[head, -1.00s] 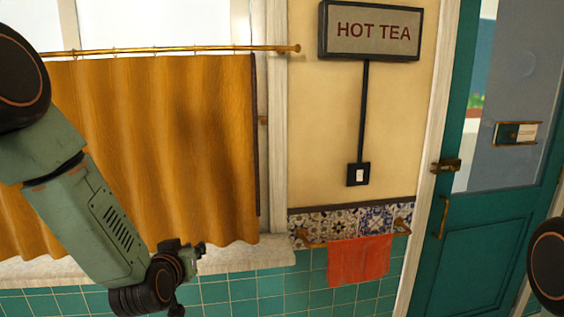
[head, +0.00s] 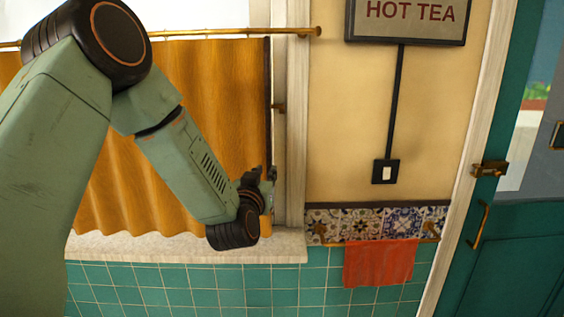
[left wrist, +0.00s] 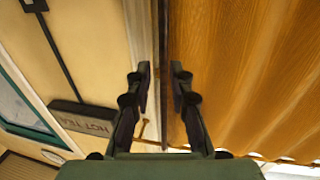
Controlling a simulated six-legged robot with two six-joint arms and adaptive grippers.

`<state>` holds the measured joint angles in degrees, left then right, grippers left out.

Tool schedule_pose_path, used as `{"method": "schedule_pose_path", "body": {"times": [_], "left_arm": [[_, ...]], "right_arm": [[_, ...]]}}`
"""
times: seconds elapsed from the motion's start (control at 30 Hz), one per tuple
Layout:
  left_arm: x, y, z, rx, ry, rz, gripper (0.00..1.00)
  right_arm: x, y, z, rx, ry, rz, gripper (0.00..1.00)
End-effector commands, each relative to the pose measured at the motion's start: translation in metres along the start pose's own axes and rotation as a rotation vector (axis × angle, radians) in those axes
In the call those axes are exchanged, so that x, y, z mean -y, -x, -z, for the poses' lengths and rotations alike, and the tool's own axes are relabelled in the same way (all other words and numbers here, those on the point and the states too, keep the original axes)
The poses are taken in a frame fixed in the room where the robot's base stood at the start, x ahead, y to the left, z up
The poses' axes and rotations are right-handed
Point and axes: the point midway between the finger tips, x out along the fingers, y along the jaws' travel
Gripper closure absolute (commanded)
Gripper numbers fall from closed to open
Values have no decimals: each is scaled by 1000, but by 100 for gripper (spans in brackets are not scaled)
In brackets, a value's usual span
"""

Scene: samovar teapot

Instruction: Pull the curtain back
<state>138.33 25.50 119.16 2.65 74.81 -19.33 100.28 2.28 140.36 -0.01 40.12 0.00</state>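The ochre curtain (head: 215,110) hangs from a brass rod (head: 225,34) across the window, with a dark strip (head: 268,90) down its right edge. My left gripper (head: 268,178) is at the lower part of this right edge, partly hidden by its own wrist. In the left wrist view, my left gripper (left wrist: 162,85) is open, its fingers apart. The curtain (left wrist: 240,65) fills the right side there, and its dark edge strip (left wrist: 163,50) runs between the fingers in the picture. I cannot tell whether either finger touches it. My right gripper is not in view.
A pale window sill (head: 180,246) lies below the curtain, above teal tiles (head: 200,285). To the right are a light switch (head: 385,172), an orange towel (head: 378,263) on a brass rail, a HOT TEA sign (head: 410,14) and a teal door (head: 510,250).

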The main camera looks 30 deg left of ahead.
Motion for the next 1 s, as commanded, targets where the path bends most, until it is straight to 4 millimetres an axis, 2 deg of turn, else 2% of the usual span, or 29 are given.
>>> {"method": "schedule_pose_path", "body": {"times": [0.27,0.4,0.6,1.0], "left_arm": [[7,-30,1,0,-4,4,79],[6,-51,1,1,-3,2,79],[4,-70,0,2,-3,0,79],[0,-78,-1,3,-2,-2,79]], "right_arm": [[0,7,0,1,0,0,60],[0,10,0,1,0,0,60],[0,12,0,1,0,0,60],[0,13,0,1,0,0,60]]}}
